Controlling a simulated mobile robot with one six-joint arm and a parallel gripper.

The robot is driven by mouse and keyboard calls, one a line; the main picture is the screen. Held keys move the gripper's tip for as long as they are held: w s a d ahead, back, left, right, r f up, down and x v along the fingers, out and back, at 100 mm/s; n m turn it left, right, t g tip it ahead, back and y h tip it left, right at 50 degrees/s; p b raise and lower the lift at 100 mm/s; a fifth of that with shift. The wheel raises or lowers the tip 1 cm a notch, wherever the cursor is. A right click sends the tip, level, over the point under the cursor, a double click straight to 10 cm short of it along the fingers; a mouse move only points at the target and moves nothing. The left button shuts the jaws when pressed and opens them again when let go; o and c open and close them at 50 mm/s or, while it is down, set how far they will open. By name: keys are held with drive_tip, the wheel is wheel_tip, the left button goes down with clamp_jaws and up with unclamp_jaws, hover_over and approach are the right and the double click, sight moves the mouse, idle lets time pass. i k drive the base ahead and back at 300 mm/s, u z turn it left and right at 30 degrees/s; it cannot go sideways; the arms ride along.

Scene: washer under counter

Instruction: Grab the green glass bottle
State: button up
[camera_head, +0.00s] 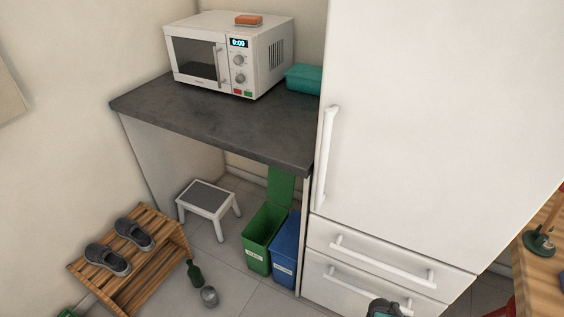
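The green glass bottle (194,272) stands upright on the tiled floor, between the wooden shoe rack and the green bin. It is small and dark green with a narrow neck. A round grey metallic object (209,296) is on the floor just to its front right. No gripper fingers show in this view. A dark grey part at the bottom edge, in front of the fridge drawers, may belong to my arm, but I cannot tell.
The slatted shoe rack (150,272) holds grey shoes. A green bin (262,238), a blue bin (286,247) and a white step stool (207,199) stand under the dark counter (215,118). The white fridge (430,120) blocks the right.

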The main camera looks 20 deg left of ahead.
sight(196, 280)
drive_tip(key=k, duration=1.65)
drive_tip(key=u, duration=0.6)
drive_tip(key=i, duration=1)
